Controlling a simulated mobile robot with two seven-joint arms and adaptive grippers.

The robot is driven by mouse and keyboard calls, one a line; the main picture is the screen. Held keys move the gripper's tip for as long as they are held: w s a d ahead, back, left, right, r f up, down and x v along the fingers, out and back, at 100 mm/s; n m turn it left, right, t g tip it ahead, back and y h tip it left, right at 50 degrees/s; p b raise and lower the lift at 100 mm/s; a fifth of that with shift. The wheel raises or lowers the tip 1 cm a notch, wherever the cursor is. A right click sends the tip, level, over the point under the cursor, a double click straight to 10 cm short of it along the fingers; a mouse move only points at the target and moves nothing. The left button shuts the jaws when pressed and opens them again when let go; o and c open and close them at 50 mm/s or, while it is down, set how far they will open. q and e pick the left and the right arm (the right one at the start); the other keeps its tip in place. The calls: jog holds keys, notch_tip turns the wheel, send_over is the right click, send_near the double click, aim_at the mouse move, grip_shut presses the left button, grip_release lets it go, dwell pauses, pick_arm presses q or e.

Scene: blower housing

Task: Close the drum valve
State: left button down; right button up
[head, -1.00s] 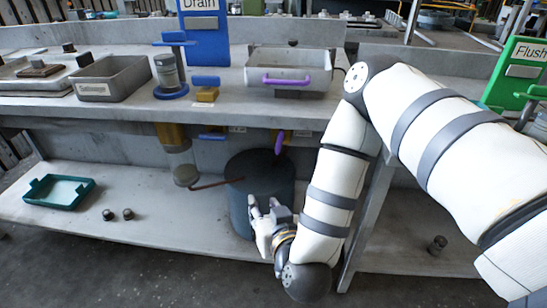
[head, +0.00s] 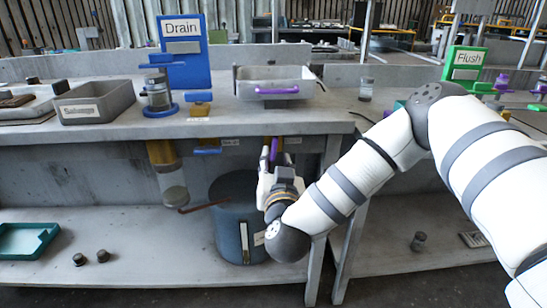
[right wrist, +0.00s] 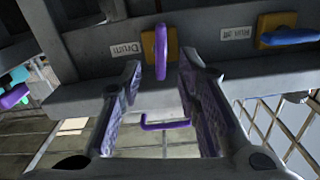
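The drum valve's purple handle (head: 273,149) hangs under the bench's front edge in the head view. In the right wrist view the purple handle (right wrist: 161,50) sits on a yellow block (right wrist: 176,42) beside an upside-down "Drum" label (right wrist: 126,48). My right gripper (head: 276,162) is open just below and in front of the handle. In the right wrist view, its fingertips (right wrist: 162,70) are apart, with the handle's lower end between them in the picture; I see no clear contact. The dark blue drum (head: 225,230) stands on the lower shelf. My left gripper is not in view.
A blue handle (right wrist: 287,38) on another yellow block is beside the drum valve. A yellow-topped cylinder (head: 171,185) hangs left of the drum. The bench top (head: 330,118) is above the gripper, and a bench leg (head: 318,265) stands right of the drum.

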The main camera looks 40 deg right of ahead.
aim_at(274, 150)
jog(key=x, duration=0.5)
jog(key=shift+a, duration=0.1)
jog(key=shift+c, duration=0.6)
grip_shut()
